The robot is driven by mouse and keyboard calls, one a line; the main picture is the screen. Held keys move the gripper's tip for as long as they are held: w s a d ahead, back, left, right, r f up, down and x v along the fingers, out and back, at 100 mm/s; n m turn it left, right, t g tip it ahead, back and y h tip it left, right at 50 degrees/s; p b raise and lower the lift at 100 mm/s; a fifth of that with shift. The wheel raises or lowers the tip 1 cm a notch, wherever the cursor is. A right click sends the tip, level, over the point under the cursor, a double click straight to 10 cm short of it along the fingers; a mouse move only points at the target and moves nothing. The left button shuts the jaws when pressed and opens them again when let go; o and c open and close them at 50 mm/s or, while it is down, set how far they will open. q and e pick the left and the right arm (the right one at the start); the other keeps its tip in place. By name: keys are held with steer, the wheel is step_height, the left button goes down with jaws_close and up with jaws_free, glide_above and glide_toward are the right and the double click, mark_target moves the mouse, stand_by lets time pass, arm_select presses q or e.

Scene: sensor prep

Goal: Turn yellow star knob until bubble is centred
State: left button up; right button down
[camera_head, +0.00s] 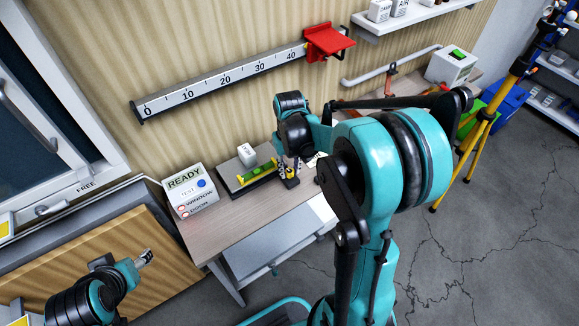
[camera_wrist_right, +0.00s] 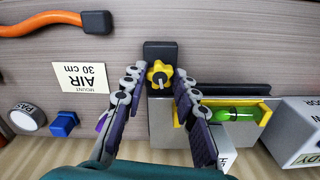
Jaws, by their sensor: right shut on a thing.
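The yellow star knob (camera_wrist_right: 159,74) sits at the end of a dark and grey fixture in the right wrist view. My right gripper (camera_wrist_right: 157,84) has one finger on each side of it and is shut on it. In the head view my right gripper (camera_head: 290,181) points down at the fixture's right end. A level with a green vial (camera_wrist_right: 237,114) in a yellow holder lies right of the knob; it also shows in the head view (camera_head: 257,174). The bubble's exact position is too small to tell. My left gripper (camera_head: 145,257) hangs at lower left, away from the table.
A white box (camera_head: 190,192) marked READY stands left of the fixture. A white block (camera_head: 246,154) is by the level. A card (camera_wrist_right: 81,76), a blue cube (camera_wrist_right: 64,124) and an orange tool (camera_wrist_right: 42,23) lie near the gripper. A ruler rail (camera_head: 217,82) is on the wall.

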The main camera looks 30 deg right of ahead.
mark_target(289, 171)
steer(key=shift+m, duration=1)
steer(key=c, duration=1.2)
jaws_free()
steer(key=shift+o, duration=0.2)
step_height(289, 171, up, 12)
